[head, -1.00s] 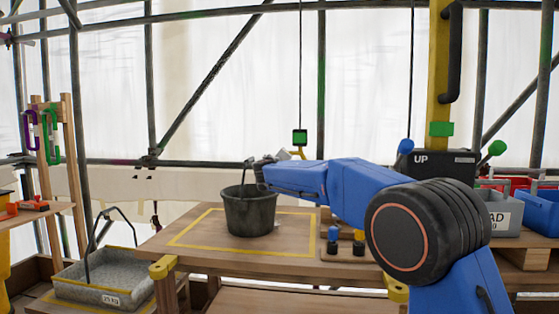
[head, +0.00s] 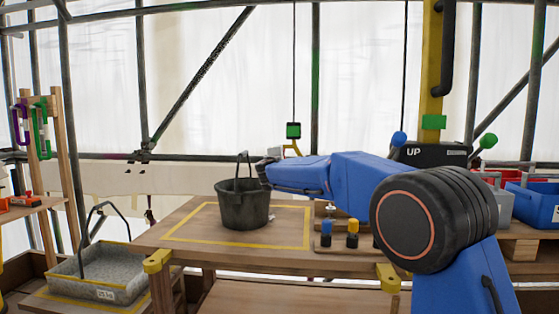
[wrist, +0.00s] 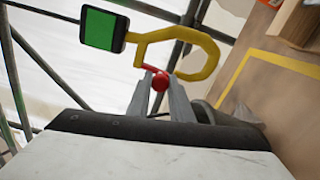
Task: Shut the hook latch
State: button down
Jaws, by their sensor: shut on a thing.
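The yellow hook (wrist: 203,42) hangs below a green-faced block (wrist: 102,30) in the wrist view. Its red latch (wrist: 151,69) is a thin bar ending in a red ball. My gripper (wrist: 163,84) has its two grey fingers closed on the ball, just below the hook's mouth. I cannot tell whether the latch spans the mouth fully. In the head view the hook (head: 292,149) hangs on its cable behind my arm, and my fingertips are hidden.
A dark bucket (head: 243,208) with its handle up stands inside a yellow outline on the wooden table (head: 190,237), near my arm. A grey tray of gravel (head: 103,273) sits lower left. Scaffold poles stand behind.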

jog(key=shift+d+f+n, duration=0.1)
jog(key=shift+d+n, duration=0.05)
jog(key=shift+n, duration=0.45)
jog(key=c, duration=1.6)
grip_release()
jog(key=s, duration=1.7)
jog(key=shift+s+a, duration=0.25)
